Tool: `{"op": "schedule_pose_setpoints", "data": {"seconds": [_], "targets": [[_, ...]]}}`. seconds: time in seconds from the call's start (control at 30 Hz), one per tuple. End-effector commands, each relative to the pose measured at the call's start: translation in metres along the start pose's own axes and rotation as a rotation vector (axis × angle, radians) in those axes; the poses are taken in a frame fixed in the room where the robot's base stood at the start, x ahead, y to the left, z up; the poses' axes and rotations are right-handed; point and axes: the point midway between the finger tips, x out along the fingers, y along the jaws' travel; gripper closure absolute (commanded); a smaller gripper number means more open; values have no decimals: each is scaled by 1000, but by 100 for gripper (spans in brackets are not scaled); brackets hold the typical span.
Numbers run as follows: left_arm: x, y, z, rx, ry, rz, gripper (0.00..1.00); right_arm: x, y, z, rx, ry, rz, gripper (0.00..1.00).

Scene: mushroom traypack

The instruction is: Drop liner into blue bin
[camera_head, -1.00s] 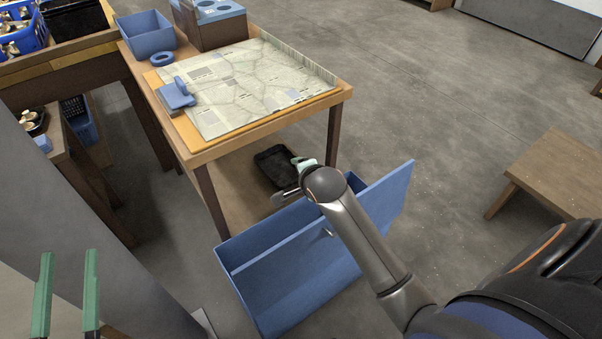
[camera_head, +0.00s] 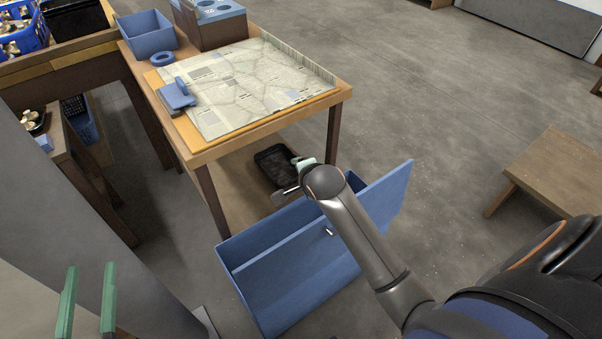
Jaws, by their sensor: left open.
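A large blue bin (camera_head: 289,285) stands on the floor in front of the table, with my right arm reaching across it. My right gripper (camera_head: 292,180) is at the bin's far side, beside a black tray-like piece (camera_head: 270,164) under the table edge. My wrist hides part of this gripper, and I cannot tell whether it touches or holds the black piece. My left gripper (camera_head: 90,268) shows as two green fingers, apart and empty, at the lower left, well left of the bin. I cannot make out a liner for sure.
A wooden table (camera_head: 320,104) carries a printed sheet (camera_head: 245,85), a blue handled tool (camera_head: 176,95), a blue ring (camera_head: 162,58) and a small blue box (camera_head: 148,37). A wooden stool (camera_head: 555,175) stands at the right. The floor between is open.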

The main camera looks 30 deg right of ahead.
Motion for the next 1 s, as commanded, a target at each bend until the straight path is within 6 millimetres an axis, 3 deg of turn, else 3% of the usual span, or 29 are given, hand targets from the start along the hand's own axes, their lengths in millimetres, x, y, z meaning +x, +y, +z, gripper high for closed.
{"op": "schedule_pose_setpoints", "data": {"seconds": [1.0], "targets": [[-9, 7, 51, -62, -208, 4, 50, 0, 0, 0, 1, -4, 29, 25]]}}
